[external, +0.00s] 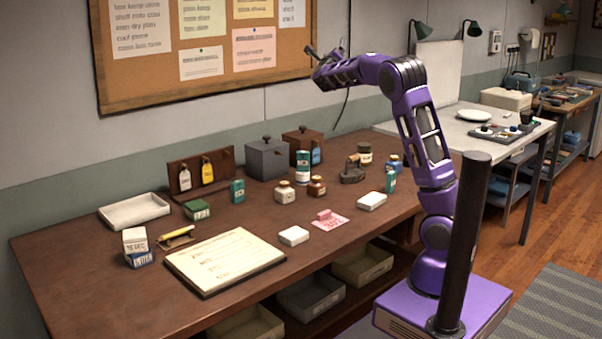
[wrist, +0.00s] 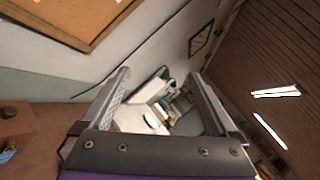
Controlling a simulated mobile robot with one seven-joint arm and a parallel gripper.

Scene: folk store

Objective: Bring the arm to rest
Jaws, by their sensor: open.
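My purple arm rises from its base at the right of the external view and bends left over the brown table (external: 130,290). My gripper (external: 313,52) is high above the back of the table, in front of the wall by the cork board's right edge. In the wrist view my gripper (wrist: 160,80) shows two fingers spread wide apart with nothing between them. It is open and touches nothing that I can see.
The table holds a clipboard (external: 225,262), a white tray (external: 134,210), a grey box (external: 267,160), a flat iron (external: 352,170) and several small jars and boxes. A cork board (external: 215,90) hangs behind. A second table (external: 455,130) stands at the right. The air around my gripper is clear.

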